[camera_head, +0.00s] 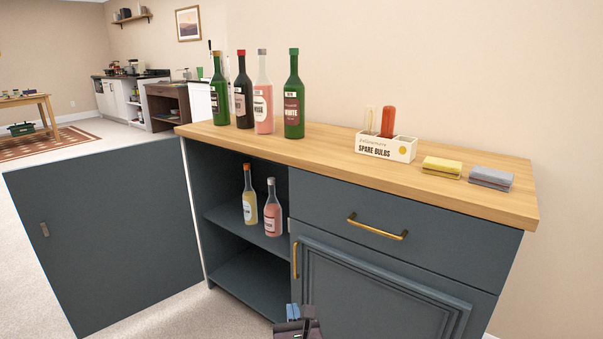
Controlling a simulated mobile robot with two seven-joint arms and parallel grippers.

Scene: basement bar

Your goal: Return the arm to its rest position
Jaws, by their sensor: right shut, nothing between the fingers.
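My right gripper (294,313) shows at the bottom edge of the head view, in front of the blue cabinet (365,255). It is shut with nothing held, and only its tip end shows. It is below the shelf with the two small bottles and left of the closed panelled door. My left gripper is not in view.
The cabinet's left door (105,240) stands wide open to the left. An orange-yellow bottle (249,200) and a pink bottle (272,212) stand on the inner shelf.

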